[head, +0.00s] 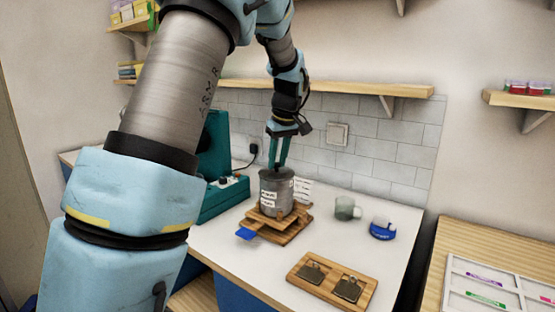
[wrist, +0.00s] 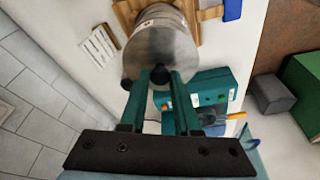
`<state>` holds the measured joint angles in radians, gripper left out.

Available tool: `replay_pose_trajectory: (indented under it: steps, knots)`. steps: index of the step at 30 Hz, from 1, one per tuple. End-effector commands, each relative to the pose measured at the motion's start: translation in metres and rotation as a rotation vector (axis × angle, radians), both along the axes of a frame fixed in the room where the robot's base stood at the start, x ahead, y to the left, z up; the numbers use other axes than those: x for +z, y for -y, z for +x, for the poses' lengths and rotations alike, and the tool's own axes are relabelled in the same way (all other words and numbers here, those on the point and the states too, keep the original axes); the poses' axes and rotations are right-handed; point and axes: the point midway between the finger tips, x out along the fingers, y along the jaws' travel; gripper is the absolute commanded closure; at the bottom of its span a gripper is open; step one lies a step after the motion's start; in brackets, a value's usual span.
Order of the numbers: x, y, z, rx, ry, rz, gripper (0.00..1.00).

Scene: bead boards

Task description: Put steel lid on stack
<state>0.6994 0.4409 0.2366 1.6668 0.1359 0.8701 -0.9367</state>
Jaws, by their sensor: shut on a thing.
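My gripper (head: 278,165) points down at the top of the grey steel stack (head: 275,192), which has white labels and stands on wooden boards. In the wrist view, my gripper's green fingers (wrist: 160,78) are shut on the black knob of the round steel lid (wrist: 140,62). The lid lies over the top of the stack (wrist: 155,22), roughly in line with it. I cannot tell whether it rests fully on the rim. The lid is hardly distinct from the stack in the head view.
A teal machine (head: 218,165) stands close on the left. A greenish glass cup (head: 346,209) and a blue-and-clear item (head: 382,229) stand to the right. A wooden board with two dark square plates (head: 331,281) lies in front. A white card (head: 303,190) stands behind the stack.

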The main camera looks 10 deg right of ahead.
Motion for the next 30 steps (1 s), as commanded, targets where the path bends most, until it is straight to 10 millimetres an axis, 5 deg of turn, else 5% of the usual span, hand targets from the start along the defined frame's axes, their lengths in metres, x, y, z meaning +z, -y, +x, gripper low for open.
replay_pose_trajectory:
  steps: [26, 27, 30]
  knots:
    - [-0.0026, 0.0001, -0.0001, 0.0, 0.0, 0.0, 1.0]
    - [-0.0026, 0.0001, -0.0001, 0.0, 0.0, 0.0, 0.68]
    - [-0.0026, 0.0001, -0.0001, 0.0, 0.0, 0.0, 0.57]
